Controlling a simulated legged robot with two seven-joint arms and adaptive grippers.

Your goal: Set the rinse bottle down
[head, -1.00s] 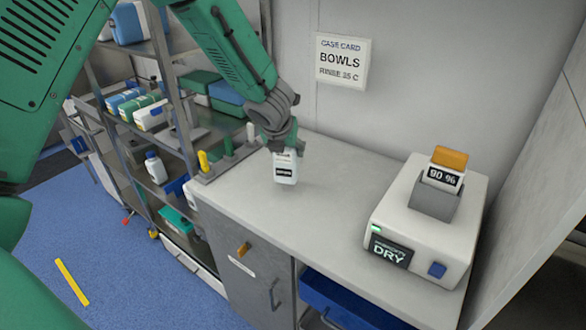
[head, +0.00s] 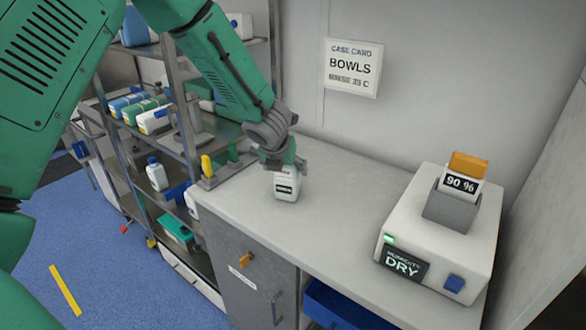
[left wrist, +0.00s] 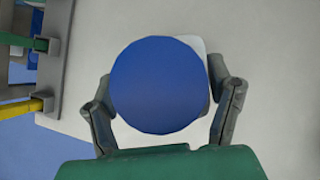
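The rinse bottle (head: 287,185) is white with a dark label and stands upright at the counter (head: 335,215), near its back left part. Its base looks to be at the counter top; I cannot tell a small gap from contact. My left gripper (head: 284,164) is over it from above, its fingers around the upper part. In the left wrist view the blue round cap (left wrist: 158,87) hides most of the bottle. The left gripper's fingers (left wrist: 160,68) lie on either side, close against the bottle. My right gripper is not in view.
A white humidity device (head: 440,235) reading DRY, with a 90 % card, stands on the counter's right. A metal shelf rack (head: 185,120) with bottles and boxes is at the left. A case card (head: 352,67) hangs on the wall. The middle counter is clear.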

